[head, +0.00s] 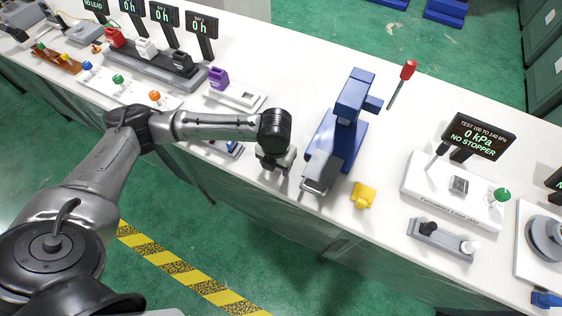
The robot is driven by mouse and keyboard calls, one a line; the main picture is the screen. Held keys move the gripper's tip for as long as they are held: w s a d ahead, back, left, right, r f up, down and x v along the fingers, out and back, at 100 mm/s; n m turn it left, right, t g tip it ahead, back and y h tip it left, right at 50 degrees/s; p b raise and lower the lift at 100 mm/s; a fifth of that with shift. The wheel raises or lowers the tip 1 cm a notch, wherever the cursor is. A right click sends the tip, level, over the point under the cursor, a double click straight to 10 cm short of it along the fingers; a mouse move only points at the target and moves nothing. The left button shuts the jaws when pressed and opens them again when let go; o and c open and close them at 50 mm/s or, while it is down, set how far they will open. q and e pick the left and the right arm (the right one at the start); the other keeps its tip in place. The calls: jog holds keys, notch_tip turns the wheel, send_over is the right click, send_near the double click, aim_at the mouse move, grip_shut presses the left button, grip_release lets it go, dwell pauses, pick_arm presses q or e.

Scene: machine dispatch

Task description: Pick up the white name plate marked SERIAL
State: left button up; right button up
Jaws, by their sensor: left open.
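My left gripper (275,163) hangs over the front part of the white bench, just left of the blue press (340,125). It points down, and its fingertips are small and partly hidden by its own wrist. It is open, and I see nothing held in it. I cannot make out a white name plate marked SERIAL; no such lettering is readable. A low tray with blue parts (233,149) lies under and behind my left forearm, partly hidden by it. My right gripper is not in view.
The press has a red-knobbed lever (408,70) and a grey front plate (320,177). A yellow block (363,195) stands to its right. A "NO STOPPER" display (478,137) stands further right. A purple block (218,78) is behind my forearm. The bench's back middle is clear.

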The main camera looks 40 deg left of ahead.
pick_arm(q)
jog(key=shift+f, duration=0.3)
jog(key=shift+c, duration=1.3)
jog(key=c, duration=0.7)
jog(key=shift+c, duration=0.2)
jog(key=shift+r, duration=0.1)
